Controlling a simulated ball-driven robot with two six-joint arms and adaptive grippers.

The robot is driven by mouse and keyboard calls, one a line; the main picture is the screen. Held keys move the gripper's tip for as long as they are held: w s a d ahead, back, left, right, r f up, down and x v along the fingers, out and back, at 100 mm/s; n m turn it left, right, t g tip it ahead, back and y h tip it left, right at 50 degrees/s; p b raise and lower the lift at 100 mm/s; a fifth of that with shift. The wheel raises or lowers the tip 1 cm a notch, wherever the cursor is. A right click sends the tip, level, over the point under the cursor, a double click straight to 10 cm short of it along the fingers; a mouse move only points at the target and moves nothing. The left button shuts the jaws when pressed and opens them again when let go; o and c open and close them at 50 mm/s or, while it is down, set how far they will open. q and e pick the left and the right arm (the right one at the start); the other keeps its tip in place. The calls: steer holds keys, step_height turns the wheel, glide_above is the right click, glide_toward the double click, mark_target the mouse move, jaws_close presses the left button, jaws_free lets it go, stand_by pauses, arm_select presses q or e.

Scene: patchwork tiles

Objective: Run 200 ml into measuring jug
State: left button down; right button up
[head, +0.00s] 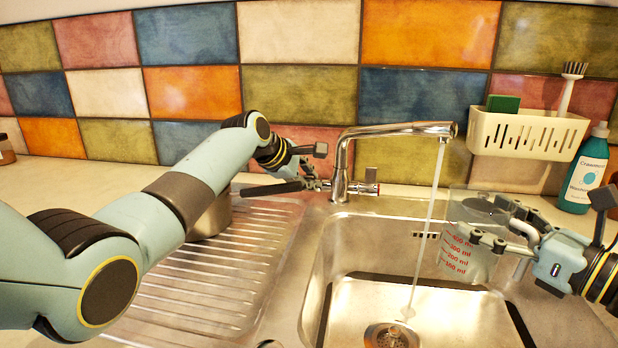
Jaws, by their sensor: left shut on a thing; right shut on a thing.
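The chrome tap (395,131) is running. A thin water stream (430,215) falls from its spout into the steel sink (340,245), near the drain (390,336). My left gripper (312,180) is shut on the handle at the left of the tap body; its fingers partly hide the handle. The clear measuring jug (466,250) with red ml marks is upright over the right side of the sink. My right gripper (492,238) is shut on the jug from the right. The stream passes left of the jug, not into it. I cannot make out any water level in the jug.
A saucepan (212,218) with a dark handle stands on the ribbed drainboard (215,285), partly behind my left arm. A white caddy (528,135) with a green sponge and brush is on the tiled wall. A teal soap bottle (583,178) stands at the right.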

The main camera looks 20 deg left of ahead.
arm_select(q)
steer(key=c, duration=1.5)
jaws_free()
steer(key=shift+w, duration=0.1)
steer(key=shift+o, duration=0.2)
steer(key=shift+a, duration=0.1)
steer(key=v, duration=1.2)
steer(key=shift+o, duration=0.4)
